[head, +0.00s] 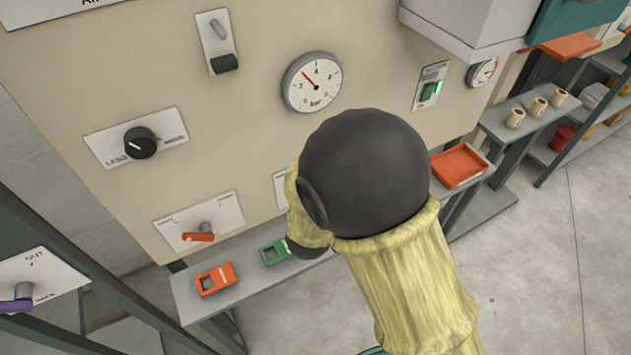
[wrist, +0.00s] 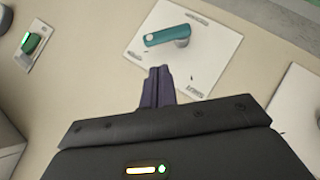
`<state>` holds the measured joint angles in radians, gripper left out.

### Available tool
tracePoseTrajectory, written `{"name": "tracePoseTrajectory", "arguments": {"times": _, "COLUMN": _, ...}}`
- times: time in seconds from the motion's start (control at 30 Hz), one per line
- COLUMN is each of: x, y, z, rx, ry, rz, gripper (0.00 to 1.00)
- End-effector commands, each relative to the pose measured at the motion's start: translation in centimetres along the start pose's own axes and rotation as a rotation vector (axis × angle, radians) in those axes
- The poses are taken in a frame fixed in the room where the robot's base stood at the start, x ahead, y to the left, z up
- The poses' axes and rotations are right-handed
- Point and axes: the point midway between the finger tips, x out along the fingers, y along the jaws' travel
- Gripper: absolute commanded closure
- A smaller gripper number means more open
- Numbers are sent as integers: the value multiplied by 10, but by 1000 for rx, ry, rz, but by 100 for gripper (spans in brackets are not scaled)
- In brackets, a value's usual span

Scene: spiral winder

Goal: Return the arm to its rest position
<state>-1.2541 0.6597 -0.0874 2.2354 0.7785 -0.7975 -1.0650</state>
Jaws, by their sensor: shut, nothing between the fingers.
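My gripper (wrist: 158,86) shows in the wrist view with its two dark fingers shut together and nothing between them. Just beyond the fingertips is a white plate with a teal lever handle (wrist: 166,37) on the beige panel. I cannot tell from this view whether the fingers touch the plate. In the head view my arm, with a dark round joint and a yellow sleeve, reaches across the lower right of the panel (head: 235,120). It hides my gripper there and part of the panel.
The panel carries a dial gauge (head: 311,82), a black knob (head: 140,142), a red-handled lever (head: 199,237) and a green switch (head: 430,91). Below is a narrow shelf with an orange device (head: 215,279) and a green one (head: 275,252). An orange tray (head: 459,165) lies right. Floor is clear at right.

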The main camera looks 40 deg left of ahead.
Motion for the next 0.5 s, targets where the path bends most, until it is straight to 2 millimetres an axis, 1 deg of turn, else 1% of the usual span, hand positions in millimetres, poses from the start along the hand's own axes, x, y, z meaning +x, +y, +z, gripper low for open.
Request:
{"name": "tracePoseTrajectory", "arguments": {"times": 0.03, "x": -9, "y": 5, "z": -1, "rx": 1, "ry": -3, "rz": 0, "gripper": 100}}
{"name": "tracePoseTrajectory", "arguments": {"times": 0.2, "x": -21, "y": 6, "z": 2, "rx": 2, "ry": -3, "rz": 3, "gripper": 100}}
{"name": "tracePoseTrajectory", "arguments": {"times": 0.5, "x": -21, "y": 5, "z": 2, "rx": 4, "ry": -3, "rz": 3, "gripper": 100}}
